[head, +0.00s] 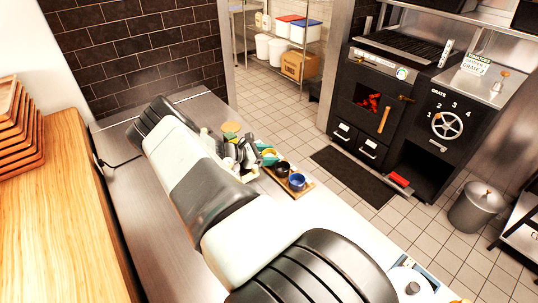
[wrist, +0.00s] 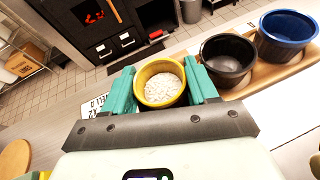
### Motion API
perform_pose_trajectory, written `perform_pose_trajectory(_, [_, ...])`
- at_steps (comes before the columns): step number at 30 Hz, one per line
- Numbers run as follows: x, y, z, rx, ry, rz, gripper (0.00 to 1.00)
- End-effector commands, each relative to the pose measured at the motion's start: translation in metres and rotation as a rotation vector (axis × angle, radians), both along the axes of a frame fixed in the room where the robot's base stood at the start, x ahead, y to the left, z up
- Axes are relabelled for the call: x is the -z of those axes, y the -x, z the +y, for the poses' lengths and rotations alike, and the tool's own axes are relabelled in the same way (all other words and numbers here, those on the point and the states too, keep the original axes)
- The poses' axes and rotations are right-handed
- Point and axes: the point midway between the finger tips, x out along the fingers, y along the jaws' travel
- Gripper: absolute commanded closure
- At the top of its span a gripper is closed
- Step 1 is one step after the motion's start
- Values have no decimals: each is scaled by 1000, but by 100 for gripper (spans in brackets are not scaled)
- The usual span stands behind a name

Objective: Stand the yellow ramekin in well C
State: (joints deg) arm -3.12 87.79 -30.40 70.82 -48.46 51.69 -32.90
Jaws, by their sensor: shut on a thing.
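The yellow ramekin (wrist: 160,82), with white grainy contents, is upright between the teal fingers of my gripper (wrist: 163,88) in the wrist view. The fingers are shut on its sides. In the head view the yellow ramekin (head: 270,154) shows small beside my gripper (head: 268,156). A wooden tray (wrist: 293,69) lies just right of it and holds a black ramekin (wrist: 228,60) and a blue ramekin (wrist: 288,35). The yellow ramekin's base is hidden, so I cannot tell whether it touches the tray or a well. No well letters are readable.
The black ramekin stands close to my right finger. A printed card (wrist: 95,106) is partly hidden by my left finger. A round wooden piece (wrist: 15,158) lies at the lower left. The steel counter (head: 165,245) has free room at the left. An oven (head: 375,105) stands beyond the aisle.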

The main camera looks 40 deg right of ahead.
Motion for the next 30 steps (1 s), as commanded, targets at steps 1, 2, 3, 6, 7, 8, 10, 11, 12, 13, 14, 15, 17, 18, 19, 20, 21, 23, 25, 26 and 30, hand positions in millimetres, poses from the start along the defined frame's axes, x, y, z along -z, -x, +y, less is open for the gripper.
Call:
perform_pose_trajectory(1, [13, 3, 2, -1, -23, -5, 79])
perform_pose_trajectory(2, [14, 3, 2, -1, -25, -5, 79])
perform_pose_trajectory(3, [15, 3, 2, -1, -25, -5, 79])
perform_pose_trajectory(6, [17, 4, 2, 3, -26, -6, 79])
perform_pose_trajectory(7, [17, 4, 2, 3, -26, -6, 79])
perform_pose_trajectory(8, [17, 4, 2, 4, -26, -7, 79])
perform_pose_trajectory(10, [17, 5, 2, 5, -25, -7, 79])
perform_pose_trajectory(11, [17, 5, 2, 5, -25, -7, 79])
perform_pose_trajectory(12, [17, 5, 2, 5, -25, -7, 79])
perform_pose_trajectory(13, [17, 5, 2, 6, -26, -7, 79])
perform_pose_trajectory(14, [17, 5, 2, 6, -26, -7, 79])
perform_pose_trajectory(15, [17, 5, 2, 6, -26, -7, 36])
perform_pose_trajectory(17, [18, 6, 2, 7, -26, -7, 27])
perform_pose_trajectory(18, [18, 6, 1, 7, -26, -6, 21])
perform_pose_trajectory(19, [18, 6, 1, 8, -26, -6, 16])
perform_pose_trajectory(20, [18, 6, 1, 8, -26, -6, 12])
perform_pose_trajectory(21, [18, 7, 1, 8, -26, -4, 12])
perform_pose_trajectory(23, [18, 7, 1, 9, -26, -3, 12])
perform_pose_trajectory(25, [18, 8, 1, 10, -26, -2, 12])
perform_pose_trajectory(26, [18, 8, 1, 10, -26, -2, 12])
perform_pose_trajectory(30, [12, 7, 1, 10, -26, -3, 12])
